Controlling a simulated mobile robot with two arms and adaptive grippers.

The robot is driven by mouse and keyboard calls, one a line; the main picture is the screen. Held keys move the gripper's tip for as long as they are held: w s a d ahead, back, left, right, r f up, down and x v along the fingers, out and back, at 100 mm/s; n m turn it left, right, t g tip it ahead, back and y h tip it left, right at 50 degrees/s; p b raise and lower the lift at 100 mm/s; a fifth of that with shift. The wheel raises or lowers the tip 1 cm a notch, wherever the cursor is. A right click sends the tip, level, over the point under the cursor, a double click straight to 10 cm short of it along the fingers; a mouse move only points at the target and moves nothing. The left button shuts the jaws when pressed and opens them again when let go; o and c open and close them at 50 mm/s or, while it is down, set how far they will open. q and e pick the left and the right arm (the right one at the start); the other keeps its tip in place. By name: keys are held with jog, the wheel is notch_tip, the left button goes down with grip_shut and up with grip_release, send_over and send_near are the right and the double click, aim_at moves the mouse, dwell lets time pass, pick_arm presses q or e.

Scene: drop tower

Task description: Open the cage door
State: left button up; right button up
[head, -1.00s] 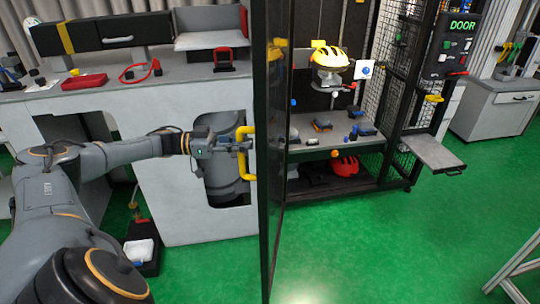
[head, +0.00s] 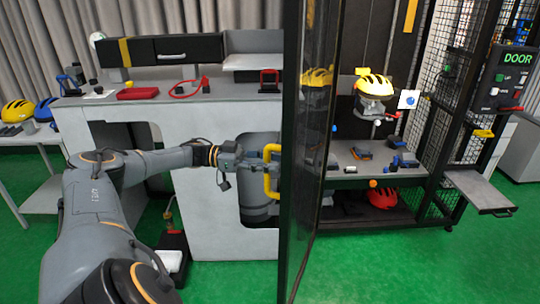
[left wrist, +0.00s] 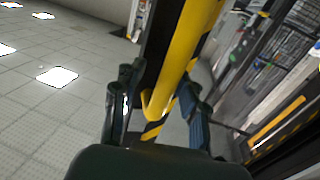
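The cage door (head: 305,150) is a tall dark panel, seen nearly edge-on in the middle of the head view. It stands swung out, with the cage interior visible to its right. A yellow bar handle (head: 268,182) is on its left face. My left gripper (head: 262,168) is at the handle, its arm reaching in from the left. Exact finger contact is partly hidden. My right gripper is not in view.
A grey workbench (head: 190,110) stands behind my left arm. In the cage, a yellow helmet (head: 374,84) sits above a shelf, with a red helmet (head: 382,199) below. A DOOR control panel (head: 508,80) is at right. Green floor is clear in front.

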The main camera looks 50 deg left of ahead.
pick_arm(q)
jog(key=shift+a, duration=0.2)
jog(key=v, duration=1.1)
jog(key=shift+s+a, duration=0.2)
jog(key=shift+s, duration=0.1)
